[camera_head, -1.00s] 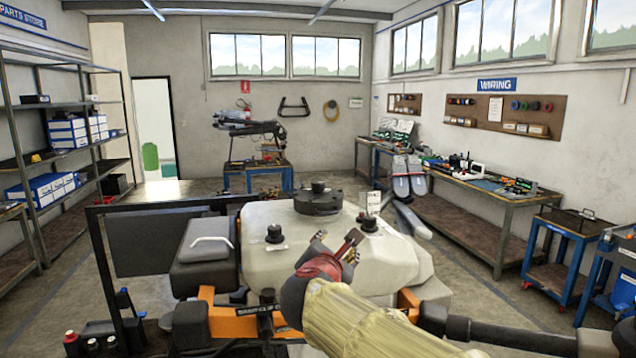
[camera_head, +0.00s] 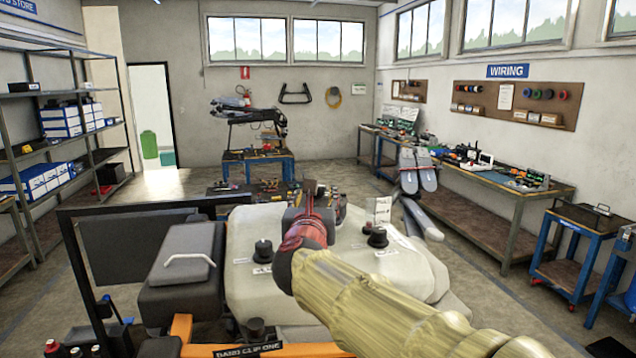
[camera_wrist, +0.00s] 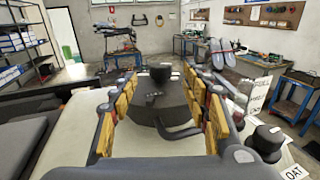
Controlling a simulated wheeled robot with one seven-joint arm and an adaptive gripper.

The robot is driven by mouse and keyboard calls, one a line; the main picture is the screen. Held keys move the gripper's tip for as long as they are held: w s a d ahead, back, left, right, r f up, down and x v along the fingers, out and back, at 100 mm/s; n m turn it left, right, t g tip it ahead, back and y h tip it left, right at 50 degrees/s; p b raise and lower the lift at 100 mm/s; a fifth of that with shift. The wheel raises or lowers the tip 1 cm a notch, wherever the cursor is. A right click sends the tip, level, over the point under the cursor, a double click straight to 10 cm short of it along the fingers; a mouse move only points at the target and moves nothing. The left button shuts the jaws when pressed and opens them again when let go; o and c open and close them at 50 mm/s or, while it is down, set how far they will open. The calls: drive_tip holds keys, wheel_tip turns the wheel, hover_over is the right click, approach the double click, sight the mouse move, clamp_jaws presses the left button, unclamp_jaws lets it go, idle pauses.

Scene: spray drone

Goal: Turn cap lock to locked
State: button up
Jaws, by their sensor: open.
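The large dark round cap (camera_wrist: 172,108) sits on top of the white tank (camera_head: 240,280). It has a raised black knob (camera_wrist: 160,76), a small lever-like piece on its face and a curved dark bar at its near side. My gripper (camera_wrist: 163,80) is open, with its yellow-padded fingers to the left and right of the cap in the wrist view. I cannot tell whether they touch it. In the head view my gripper (camera_head: 322,192) and wrist hide most of the cap. The lock's position is not readable.
Two smaller black knobs stand on the tank, one on the left (camera_head: 263,250) and one on the right (camera_head: 377,237). A white label card (camera_head: 382,210) stands near the right knob. A dark padded box (camera_head: 180,270) lies left of the tank.

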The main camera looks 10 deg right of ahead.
drive_tip(key=shift+x, duration=3.9)
drive_tip(key=shift+c, duration=1.3)
drive_tip(key=c, duration=0.9)
